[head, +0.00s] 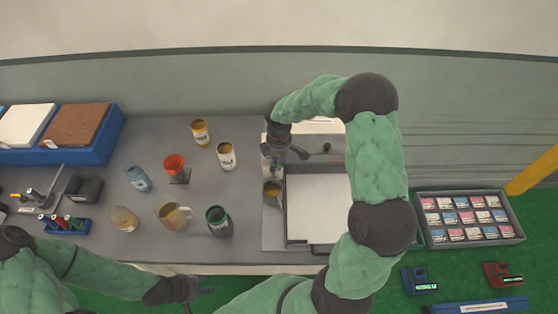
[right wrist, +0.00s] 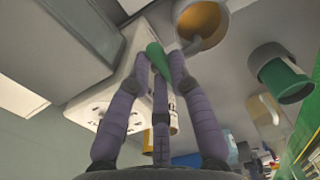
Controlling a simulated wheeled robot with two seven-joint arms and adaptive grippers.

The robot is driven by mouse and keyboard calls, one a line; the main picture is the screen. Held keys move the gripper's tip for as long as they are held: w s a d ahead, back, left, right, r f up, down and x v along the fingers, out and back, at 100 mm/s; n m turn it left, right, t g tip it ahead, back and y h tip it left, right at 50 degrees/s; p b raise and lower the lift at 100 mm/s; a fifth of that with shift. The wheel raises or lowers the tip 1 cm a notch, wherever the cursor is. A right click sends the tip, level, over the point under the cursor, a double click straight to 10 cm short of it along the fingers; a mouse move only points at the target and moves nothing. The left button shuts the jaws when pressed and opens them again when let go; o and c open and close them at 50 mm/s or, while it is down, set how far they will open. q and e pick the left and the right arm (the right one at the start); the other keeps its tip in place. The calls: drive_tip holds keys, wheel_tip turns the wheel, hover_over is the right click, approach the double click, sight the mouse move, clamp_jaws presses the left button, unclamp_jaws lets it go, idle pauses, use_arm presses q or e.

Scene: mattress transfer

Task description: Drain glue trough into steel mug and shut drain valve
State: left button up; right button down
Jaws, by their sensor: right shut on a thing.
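The steel mug (head: 272,194) stands on the grey bench at the left side of a pale machine. In the right wrist view the mug (right wrist: 203,24) shows amber glue inside. My right gripper (head: 274,156) reaches down just behind the mug. In the right wrist view its fingers (right wrist: 158,58) are shut on a small green piece (right wrist: 154,52), which looks like the drain valve handle. Whether the valve is open, and whether glue is running, cannot be seen. The trough is largely hidden by my right arm. My left gripper (head: 190,292) is low at the bench's front edge, its jaws unclear.
A green mug (head: 217,221), a tan mug (head: 174,214), a red funnel-like cup (head: 175,165) and several cans stand left of the machine (head: 314,208). A blue tray (head: 66,153) is at far left. A box of small packets (head: 469,242) lies at right.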

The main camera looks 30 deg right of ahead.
drive_tip(key=c, duration=1.1)
unclamp_jaws()
drive_tip(key=shift+r, duration=0.15)
wheel_tip(320, 180, up, 12)
drive_tip(key=shift+f, duration=0.1)
drive_tip(key=shift+f, duration=0.1)
